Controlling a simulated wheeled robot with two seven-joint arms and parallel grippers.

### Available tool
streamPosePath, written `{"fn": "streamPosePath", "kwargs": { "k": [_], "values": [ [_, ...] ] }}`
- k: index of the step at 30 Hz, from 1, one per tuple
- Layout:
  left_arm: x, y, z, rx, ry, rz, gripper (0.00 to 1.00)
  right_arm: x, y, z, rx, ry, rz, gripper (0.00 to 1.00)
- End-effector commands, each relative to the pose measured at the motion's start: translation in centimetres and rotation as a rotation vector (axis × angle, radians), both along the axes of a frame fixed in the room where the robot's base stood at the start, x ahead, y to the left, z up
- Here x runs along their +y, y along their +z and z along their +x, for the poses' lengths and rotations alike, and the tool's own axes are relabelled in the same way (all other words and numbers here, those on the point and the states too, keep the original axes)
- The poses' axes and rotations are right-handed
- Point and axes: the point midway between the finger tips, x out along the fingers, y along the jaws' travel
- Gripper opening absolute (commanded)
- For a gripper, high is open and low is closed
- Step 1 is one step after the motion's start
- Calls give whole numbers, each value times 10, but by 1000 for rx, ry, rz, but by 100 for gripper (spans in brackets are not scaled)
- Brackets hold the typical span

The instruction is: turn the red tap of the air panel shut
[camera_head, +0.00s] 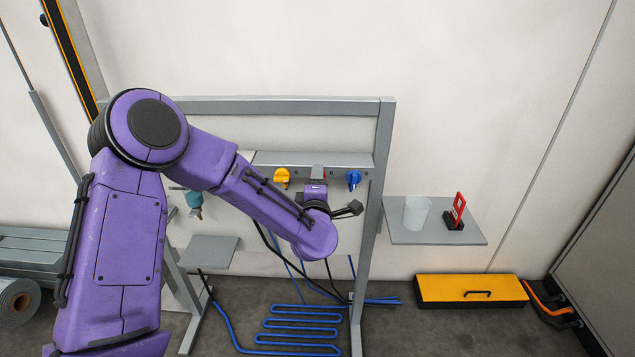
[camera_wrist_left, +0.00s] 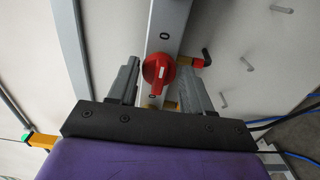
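The red tap (camera_wrist_left: 158,71) is on the grey strip of the air panel (camera_head: 265,160). My left gripper (camera_wrist_left: 158,76) is open, with one finger on each side of the tap and a gap to both. In the head view my left gripper (camera_head: 317,177) is at the panel and mostly hides the red tap. A yellow tap (camera_head: 282,177) is left of it and a blue tap (camera_head: 354,179) right of it. My right gripper is not in view.
A small grey shelf (camera_head: 212,251) is at the panel's left. A right shelf (camera_head: 430,235) holds a white cup (camera_head: 416,213) and a red tag in a black stand (camera_head: 456,212). Blue hose (camera_head: 300,335) lies on the floor. A yellow case (camera_head: 470,289) lies at right.

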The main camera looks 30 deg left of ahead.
Motion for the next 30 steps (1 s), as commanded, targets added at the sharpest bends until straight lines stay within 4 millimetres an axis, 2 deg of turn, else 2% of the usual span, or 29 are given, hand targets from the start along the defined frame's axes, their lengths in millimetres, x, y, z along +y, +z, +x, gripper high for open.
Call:
{"fn": "streamPosePath", "kwargs": {
  "k": [11, 14, 21, 24, 30],
  "values": [
    [-2, 0, -2, -1, 0, 1, 67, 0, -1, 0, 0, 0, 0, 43],
    [-10, -1, -15, 1, -2, 1, 67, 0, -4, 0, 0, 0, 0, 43],
    [-40, -1, -64, 1, -4, 3, 67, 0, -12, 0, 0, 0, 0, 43],
    [-49, -1, -79, 0, -1, 1, 67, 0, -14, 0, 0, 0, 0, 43],
    [-55, 0, -90, 0, 0, 1, 67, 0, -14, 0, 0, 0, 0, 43]
  ]
}}
